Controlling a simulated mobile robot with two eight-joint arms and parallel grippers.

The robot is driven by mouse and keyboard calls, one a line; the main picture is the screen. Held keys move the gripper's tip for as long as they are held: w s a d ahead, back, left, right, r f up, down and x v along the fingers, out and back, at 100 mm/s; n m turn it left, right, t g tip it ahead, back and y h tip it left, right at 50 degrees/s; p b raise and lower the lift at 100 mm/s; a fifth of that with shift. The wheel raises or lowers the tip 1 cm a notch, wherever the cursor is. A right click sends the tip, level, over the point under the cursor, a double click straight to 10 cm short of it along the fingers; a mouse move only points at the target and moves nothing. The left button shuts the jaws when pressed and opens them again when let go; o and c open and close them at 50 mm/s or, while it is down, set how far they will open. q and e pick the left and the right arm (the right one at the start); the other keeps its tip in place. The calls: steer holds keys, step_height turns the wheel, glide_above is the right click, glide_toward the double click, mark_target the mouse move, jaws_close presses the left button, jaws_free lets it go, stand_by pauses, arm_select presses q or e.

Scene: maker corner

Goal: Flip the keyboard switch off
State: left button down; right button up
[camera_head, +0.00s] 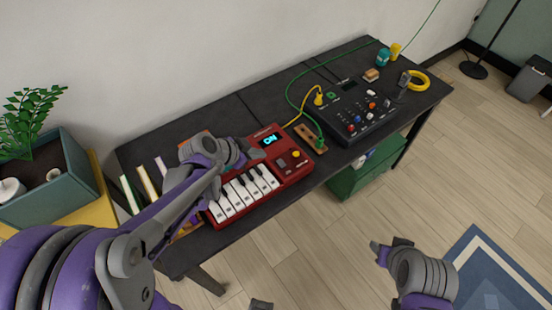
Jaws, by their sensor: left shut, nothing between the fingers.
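The red keyboard (291,170) lies on the black desk, with white and black keys along its front. Its small screen (270,140) glows cyan and reads ON. An orange-yellow knob or button (296,154) and a red one (281,163) sit on its right part. I cannot make out which control is the switch. My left gripper (248,156) is shut and empty over the keyboard's back left part, hiding some of it; I cannot tell if it touches. My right gripper (378,250) is low in front of the desk, away from the keyboard; its fingers are unclear.
A black mixer box (350,118) with cables stands right of the keyboard, with a wooden block (311,139) between them. A yellow cable coil (419,81) and small items lie at the far right. A planter (50,185) stands at left.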

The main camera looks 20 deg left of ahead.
arm_select(q)
glide_above(281, 160)
steer(key=s, duration=0.3)
steer(key=f, duration=0.7)
steer(key=shift+a+b, duration=0.4)
steer(key=f, duration=0.2)
steer(key=shift+w+a+f, duration=0.15)
steer(key=shift+w+f, duration=0.05)
steer(key=shift+f, duration=0.1)
steer(key=shift+a+f, duration=0.1)
steer(key=shift+f, duration=0.6)
arm_select(e)
steer(key=shift+s+f, duration=0.2)
steer(key=shift+f, duration=0.55)
